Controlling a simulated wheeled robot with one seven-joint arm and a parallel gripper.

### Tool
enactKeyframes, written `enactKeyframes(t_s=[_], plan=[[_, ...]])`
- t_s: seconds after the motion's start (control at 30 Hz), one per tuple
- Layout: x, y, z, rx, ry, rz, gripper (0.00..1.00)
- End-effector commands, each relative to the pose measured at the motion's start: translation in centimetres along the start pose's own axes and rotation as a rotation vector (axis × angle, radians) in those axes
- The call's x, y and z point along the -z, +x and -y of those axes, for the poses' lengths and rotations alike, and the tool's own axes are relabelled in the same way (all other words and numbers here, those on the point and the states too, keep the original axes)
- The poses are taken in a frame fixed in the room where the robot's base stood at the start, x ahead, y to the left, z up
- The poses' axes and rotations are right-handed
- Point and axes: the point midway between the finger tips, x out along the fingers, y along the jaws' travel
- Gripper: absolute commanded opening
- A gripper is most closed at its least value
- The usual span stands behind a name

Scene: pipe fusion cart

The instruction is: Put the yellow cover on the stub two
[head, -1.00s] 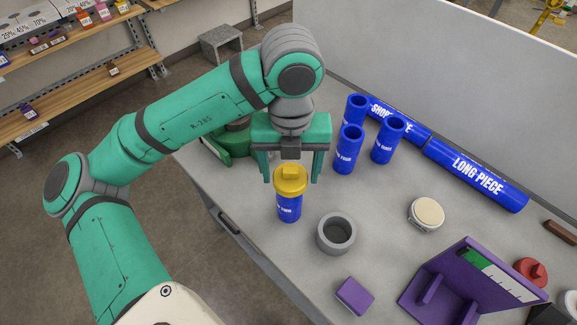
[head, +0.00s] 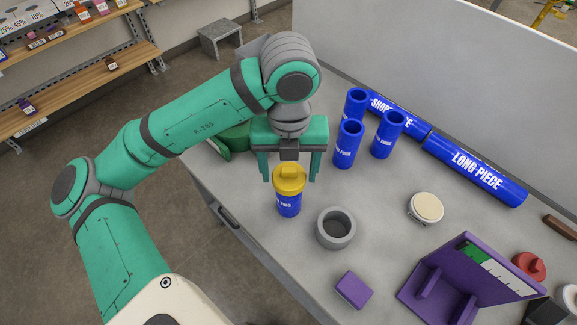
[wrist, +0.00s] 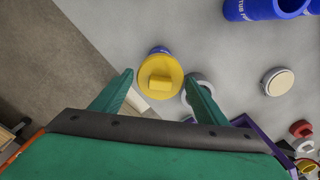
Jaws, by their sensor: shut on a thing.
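The yellow cover (head: 290,179) has a raised knob on top and sits at the upper end of a blue stub (head: 289,207) standing upright on the bench. The stub's label is partly readable and looks like "TWO". In the wrist view the cover (wrist: 160,76) lies between the two fingers (wrist: 158,78) and hides most of the stub. I cannot tell whether the cover is fully seated.
A grey ring-shaped holder (head: 336,229) and a purple block (head: 354,289) are in front. Three open blue stubs (head: 348,144) stand behind to the right. A cream round lid (head: 426,207), purple stand (head: 465,285), red cap (head: 529,265) and long blue pipe (head: 475,171) lie farther right.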

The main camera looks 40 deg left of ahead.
Motion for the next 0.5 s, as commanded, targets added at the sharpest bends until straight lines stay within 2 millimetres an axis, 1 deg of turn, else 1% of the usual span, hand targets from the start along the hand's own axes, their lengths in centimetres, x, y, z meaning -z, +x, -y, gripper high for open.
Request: enactKeyframes(t_s=[0.2, 0.23, 0.3, 0.5], plan=[[0.03, 0.50, 0.04, 0.000, 0.001, -0.001, 0.46], [0.02, 0.46, 0.03, 0.000, 0.001, 0.000, 0.75], [0.02, 0.45, 0.03, 0.000, 0.001, 0.000, 0.89], [0.01, 0.44, 0.00, 0.000, 0.000, 0.000, 0.89]])
